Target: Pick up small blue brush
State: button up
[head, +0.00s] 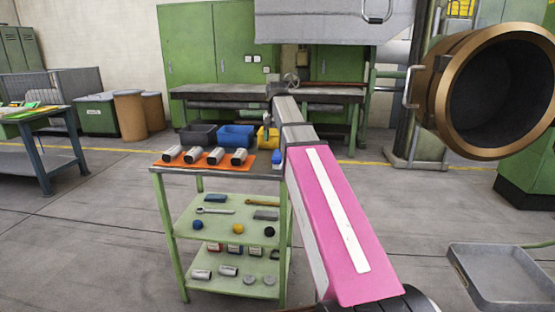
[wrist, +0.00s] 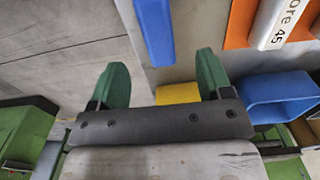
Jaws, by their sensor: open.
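A long blue piece (wrist: 155,32), which looks like the small blue brush, lies on the grey top of the cart in the wrist view. Its upper end is cut off by the frame. In the head view a small blue patch (head: 277,158) shows at the right end of the cart top, partly hidden by my arm. My gripper (wrist: 161,78) is open, with its green fingertips apart and nothing between them. The blue piece lies ahead of the gap between them, apart from both. My gripper's fingers cannot be made out in the head view.
An orange mat (head: 179,164) with several grey-white cylinders covers the left of the cart top. A dark bin (head: 198,136), a blue bin (head: 236,136) and a yellow bin (head: 262,137) stand behind. Tools and small parts lie on the lower shelves (head: 190,232).

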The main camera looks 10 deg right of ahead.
aim_at(278, 153)
jog(key=shift+w+d+f, duration=0.1)
jog(key=shift+d+f, duration=0.05)
jog(key=shift+f, duration=1.85)
jog(key=shift+w+d+f, duration=0.1)
jog(key=shift+f, duration=1.85)
jog(key=shift+c, duration=0.3)
jog(key=c, duration=1)
